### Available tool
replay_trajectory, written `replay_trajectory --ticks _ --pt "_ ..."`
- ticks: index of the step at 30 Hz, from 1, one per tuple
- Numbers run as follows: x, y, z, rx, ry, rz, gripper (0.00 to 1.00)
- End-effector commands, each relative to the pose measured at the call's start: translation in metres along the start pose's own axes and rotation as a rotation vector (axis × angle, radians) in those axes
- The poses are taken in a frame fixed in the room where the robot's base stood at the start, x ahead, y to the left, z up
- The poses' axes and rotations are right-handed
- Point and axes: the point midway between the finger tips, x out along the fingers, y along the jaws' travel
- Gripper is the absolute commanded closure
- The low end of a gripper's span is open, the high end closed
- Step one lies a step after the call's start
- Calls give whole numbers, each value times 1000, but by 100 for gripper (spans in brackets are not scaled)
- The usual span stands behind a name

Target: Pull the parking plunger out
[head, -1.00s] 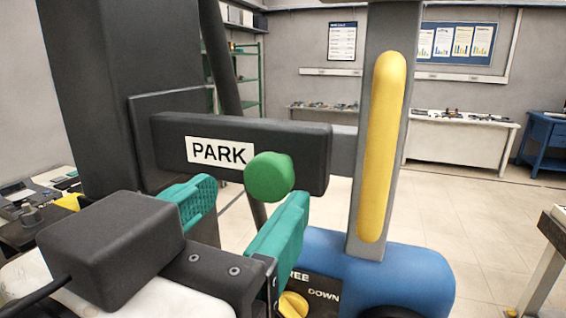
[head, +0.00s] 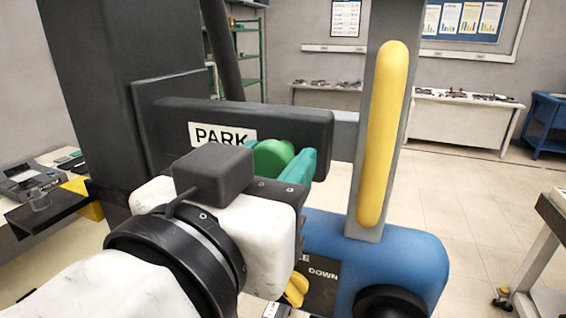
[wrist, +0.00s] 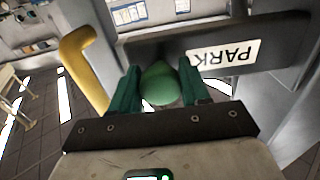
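The parking plunger shows as a round green knob (head: 275,157) at the front of a dark bar (head: 310,125) with a white PARK label (head: 222,134). My gripper (wrist: 160,82) is at the knob, with one teal finger on either side of it in the wrist view. The knob (wrist: 160,85) fills most or all of the space between the fingers. I cannot tell whether both fingers press on it. In the head view my wrist hides the knob's lower part and most of the fingers.
A yellow handle (head: 383,135) on a grey post stands to the right of the bar. Below it is a blue housing (head: 400,255) with a DOWN panel and a yellow knob (head: 296,290). A thick dark column (head: 100,90) rises at left. Open floor lies at right.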

Motion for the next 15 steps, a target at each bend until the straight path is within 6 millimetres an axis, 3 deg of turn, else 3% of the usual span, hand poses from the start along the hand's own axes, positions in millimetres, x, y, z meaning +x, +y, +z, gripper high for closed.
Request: replay_trajectory --ticks 2,13,15 --pt "0 0 0 0 0 0 63" --pt "0 0 0 0 -2 0 98" --pt "0 0 1 -1 -2 0 100"
